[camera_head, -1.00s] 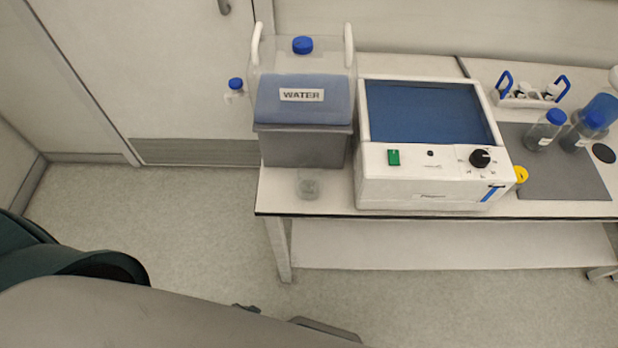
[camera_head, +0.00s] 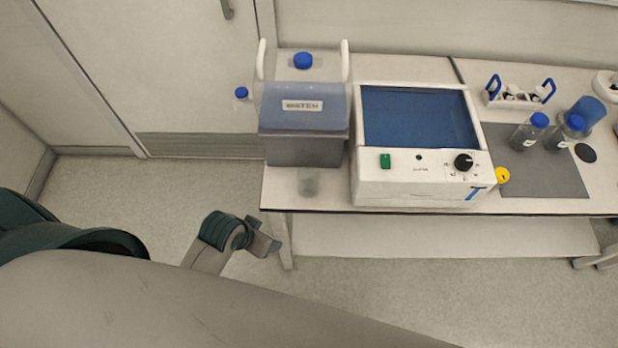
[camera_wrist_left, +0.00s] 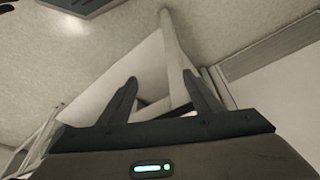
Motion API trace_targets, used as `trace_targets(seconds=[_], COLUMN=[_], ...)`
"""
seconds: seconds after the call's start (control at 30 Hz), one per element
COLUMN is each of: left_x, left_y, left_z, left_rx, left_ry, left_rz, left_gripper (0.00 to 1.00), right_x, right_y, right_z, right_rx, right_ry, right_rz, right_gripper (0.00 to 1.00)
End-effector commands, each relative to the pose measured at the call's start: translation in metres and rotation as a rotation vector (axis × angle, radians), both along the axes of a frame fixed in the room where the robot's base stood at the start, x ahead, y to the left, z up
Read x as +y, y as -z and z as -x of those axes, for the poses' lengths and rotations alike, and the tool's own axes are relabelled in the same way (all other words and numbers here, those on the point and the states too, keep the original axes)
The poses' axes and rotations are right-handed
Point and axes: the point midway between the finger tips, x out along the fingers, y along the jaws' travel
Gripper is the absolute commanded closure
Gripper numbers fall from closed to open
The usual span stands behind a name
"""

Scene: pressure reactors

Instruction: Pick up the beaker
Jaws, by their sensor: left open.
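The beaker (camera_head: 309,182) is a small clear glass vessel. It stands upright on the white bench near its front edge, just in front of the water tank, in the head view. My left gripper (camera_head: 272,246) is below and slightly left of the beaker in the picture, in front of the bench's left end and apart from the beaker. In the left wrist view its two dark fingers (camera_wrist_left: 159,78) are spread with nothing between them. That view shows the bench's legs and underside, and I cannot make out the beaker there. My right gripper is not in view.
A water tank (camera_head: 302,110) with a blue cap stands behind the beaker. A white device (camera_head: 420,178) with a blue top is close on the beaker's right. Capped bottles (camera_head: 528,132) stand on a grey mat (camera_head: 545,182) farther right. The floor left of the bench is clear.

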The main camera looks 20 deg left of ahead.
Motion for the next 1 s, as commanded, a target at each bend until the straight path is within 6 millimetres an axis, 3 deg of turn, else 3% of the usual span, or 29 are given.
trace_targets(seconds=[0.03, 0.17, 0.3, 0.4, 0.5, 0.7, 1.0], left_x=[0.002, 0.001, -0.002, -0.004, -0.006, -0.008, -0.008], left_y=[-0.023, -0.064, -0.120, -0.164, -0.194, -0.213, -0.213], left_z=[-0.015, -0.041, -0.067, -0.082, -0.091, -0.098, -0.098], left_rx=[-0.024, -0.060, -0.111, -0.154, -0.184, -0.207, -0.208], left_ry=[0.023, 0.093, 0.200, 0.300, 0.386, 0.455, 0.455], left_rz=[0.009, 0.039, 0.065, 0.076, 0.081, 0.085, 0.086], left_gripper=[0.42, 0.42, 0.42, 0.42, 0.42, 0.42, 0.42], right_x=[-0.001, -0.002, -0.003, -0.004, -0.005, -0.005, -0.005], right_y=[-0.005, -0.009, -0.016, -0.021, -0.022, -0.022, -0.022], right_z=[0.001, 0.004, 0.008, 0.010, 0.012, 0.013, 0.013], right_rx=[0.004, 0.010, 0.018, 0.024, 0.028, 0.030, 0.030], right_ry=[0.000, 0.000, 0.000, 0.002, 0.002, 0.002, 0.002], right_rz=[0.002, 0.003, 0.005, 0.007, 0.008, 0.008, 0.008], right_gripper=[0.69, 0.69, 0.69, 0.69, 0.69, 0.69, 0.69])
